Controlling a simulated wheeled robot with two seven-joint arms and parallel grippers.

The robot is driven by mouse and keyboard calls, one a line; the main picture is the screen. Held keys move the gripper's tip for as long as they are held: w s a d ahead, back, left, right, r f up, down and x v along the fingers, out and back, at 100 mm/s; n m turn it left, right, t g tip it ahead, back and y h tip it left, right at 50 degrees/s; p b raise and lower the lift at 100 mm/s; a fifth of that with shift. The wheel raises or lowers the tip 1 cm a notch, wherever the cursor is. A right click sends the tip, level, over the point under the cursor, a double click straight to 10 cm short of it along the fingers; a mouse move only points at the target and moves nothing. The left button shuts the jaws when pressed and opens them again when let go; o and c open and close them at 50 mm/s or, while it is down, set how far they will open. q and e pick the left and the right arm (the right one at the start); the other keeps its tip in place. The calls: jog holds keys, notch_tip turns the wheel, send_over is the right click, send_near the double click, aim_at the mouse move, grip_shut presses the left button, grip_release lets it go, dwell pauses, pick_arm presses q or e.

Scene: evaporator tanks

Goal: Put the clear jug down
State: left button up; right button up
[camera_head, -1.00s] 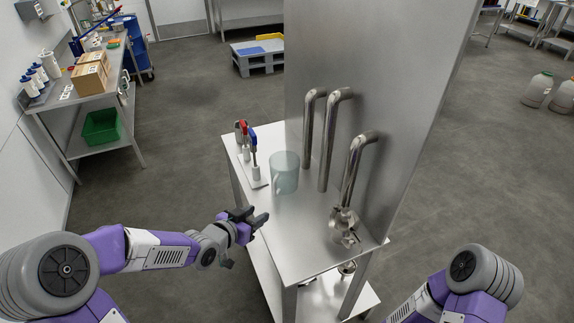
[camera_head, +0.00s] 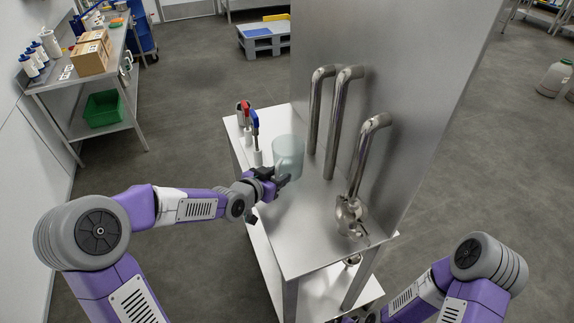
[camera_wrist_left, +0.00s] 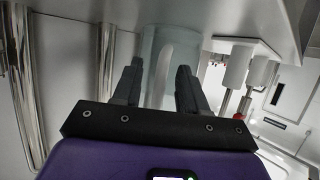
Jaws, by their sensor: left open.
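The clear jug (camera_head: 289,153) stands upright on the steel table (camera_head: 312,225), left of the bent pipes. My left gripper (camera_head: 279,180) is at the near left side of the jug, in front of its lower part. In the left wrist view the open fingers (camera_wrist_left: 159,80) point at the jug (camera_wrist_left: 158,48), with its handle side between them. I cannot tell whether the fingers touch it. My right arm shows at the lower right, but its gripper is not in view.
Several bent steel pipes (camera_head: 340,122) rise beside the tall steel panel (camera_head: 400,45). A metal fitting (camera_head: 350,216) sits at the table's right. Red and blue-handled valves (camera_head: 255,135) stand left of the jug. A side bench (camera_head: 85,78) holds boxes and bottles.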

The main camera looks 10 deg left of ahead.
pick_arm(q)
grip_shut()
dwell(0.3)
